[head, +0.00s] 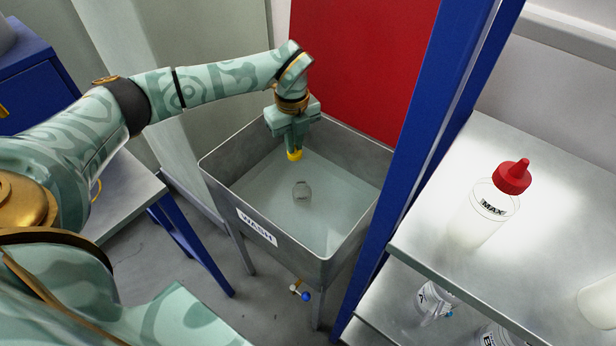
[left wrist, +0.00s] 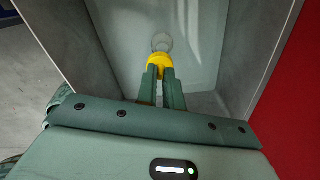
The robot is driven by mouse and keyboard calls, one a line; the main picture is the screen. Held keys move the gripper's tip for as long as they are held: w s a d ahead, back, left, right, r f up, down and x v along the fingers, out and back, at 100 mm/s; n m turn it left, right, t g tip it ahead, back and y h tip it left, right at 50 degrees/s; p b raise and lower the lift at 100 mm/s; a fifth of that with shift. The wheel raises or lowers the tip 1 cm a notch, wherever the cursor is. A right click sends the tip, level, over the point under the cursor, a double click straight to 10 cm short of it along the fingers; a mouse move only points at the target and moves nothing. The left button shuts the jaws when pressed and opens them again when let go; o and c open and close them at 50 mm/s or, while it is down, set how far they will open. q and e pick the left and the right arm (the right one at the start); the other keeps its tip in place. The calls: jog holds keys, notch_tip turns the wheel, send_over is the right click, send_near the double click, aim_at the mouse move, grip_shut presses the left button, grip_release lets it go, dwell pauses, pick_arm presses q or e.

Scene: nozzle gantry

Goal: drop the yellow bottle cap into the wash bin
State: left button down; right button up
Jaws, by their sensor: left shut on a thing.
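The yellow bottle cap (head: 294,155) is between the fingertips of my left gripper (head: 293,146), which is shut on it. The gripper points down over the inside of the wash bin (head: 225,185), a grey metal basin on legs with a "WASH" label on its front. The cap is held above the bin floor, inside the rim outline. In the left wrist view the yellow cap (left wrist: 160,66) sits at the tips of the fingers (left wrist: 160,76), with the bin floor beyond. My right gripper is in neither view.
A small clear round thing (head: 302,190) lies on the bin floor. A blue post (head: 425,130) stands right of the bin. A metal shelf (head: 440,235) at right holds a clear bottle with a red cap (head: 513,177). A red panel (head: 355,60) is behind the bin.

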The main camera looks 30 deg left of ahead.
pick_arm(q)
notch_tip(320, 180, down, 2)
jog(key=shift+b, duration=0.45)
jog(key=shift+r, duration=0.1)
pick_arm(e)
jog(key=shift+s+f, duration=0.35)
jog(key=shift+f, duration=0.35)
pick_arm(q)
jog(key=shift+r, duration=0.1)
jog(key=c, duration=1.5)
grip_release()
jog(key=shift+o, duration=0.2)
notch_tip(320, 180, up, 16)
jog(key=p, duration=0.6)
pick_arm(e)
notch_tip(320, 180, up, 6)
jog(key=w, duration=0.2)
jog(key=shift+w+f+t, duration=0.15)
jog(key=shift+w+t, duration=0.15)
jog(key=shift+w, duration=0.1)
pick_arm(q)
jog(key=shift+r, duration=0.1)
